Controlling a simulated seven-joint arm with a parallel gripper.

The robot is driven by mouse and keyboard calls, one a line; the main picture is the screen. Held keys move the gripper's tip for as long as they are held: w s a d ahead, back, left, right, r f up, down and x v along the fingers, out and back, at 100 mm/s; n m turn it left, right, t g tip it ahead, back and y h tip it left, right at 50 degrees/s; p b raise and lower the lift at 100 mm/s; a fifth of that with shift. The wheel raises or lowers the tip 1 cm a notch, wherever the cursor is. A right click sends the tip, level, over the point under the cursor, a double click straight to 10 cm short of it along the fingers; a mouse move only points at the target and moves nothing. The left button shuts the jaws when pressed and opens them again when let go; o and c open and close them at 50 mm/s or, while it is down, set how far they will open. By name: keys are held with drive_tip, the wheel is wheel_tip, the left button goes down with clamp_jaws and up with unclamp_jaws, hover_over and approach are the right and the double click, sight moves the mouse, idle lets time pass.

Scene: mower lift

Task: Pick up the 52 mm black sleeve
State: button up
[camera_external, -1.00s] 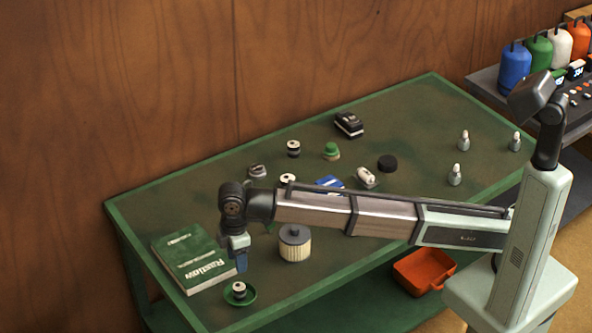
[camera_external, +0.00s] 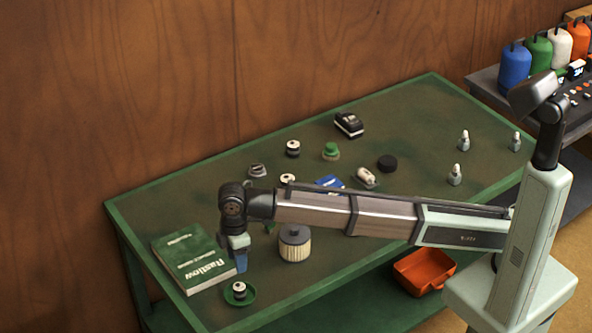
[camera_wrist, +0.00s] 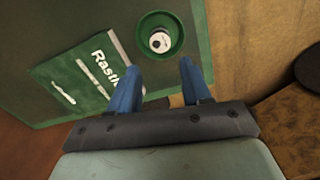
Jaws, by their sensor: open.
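Three small black sleeve-like pieces with white tops show in the external view: one (camera_external: 239,289) in a green dish (camera_external: 250,299) at the front left corner, one (camera_external: 293,149) at the back, one (camera_external: 287,179) partly hidden by my arm. I cannot read sizes, so I cannot tell which is 52 mm. My gripper (camera_external: 241,263) is open and empty, above the table beside the dish. In the wrist view, my gripper (camera_wrist: 158,72) has its blue fingers apart, and the dish (camera_wrist: 179,35) with its piece (camera_wrist: 160,41) lies beyond them.
A green book (camera_external: 190,260) lies left of the dish. A ribbed filter (camera_external: 295,247) stands to its right. Further back are a black battery-like block (camera_external: 349,124), a green cap (camera_external: 331,151) and a black disc (camera_external: 387,163). The table's front edge is close to the dish.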

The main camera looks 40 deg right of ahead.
drive_tip(key=shift+o, duration=0.2)
drive_tip(key=o, duration=0.6)
drive_tip(key=shift+c, duration=0.2)
drive_tip(key=n+y, duration=0.1)
drive_tip(key=n, duration=0.3)
hover_over(288, 178)
drive_tip(key=d, duration=0.1)
drive_tip(key=f, duration=0.5)
drive_tip(key=a+f, duration=0.1)
drive_tip(key=f, duration=0.1)
drive_tip(key=shift+s+f, duration=0.15)
drive_tip(key=shift+f, duration=0.1)
drive_tip(key=shift+a+f, duration=0.1)
drive_tip(key=shift+f, duration=2.6)
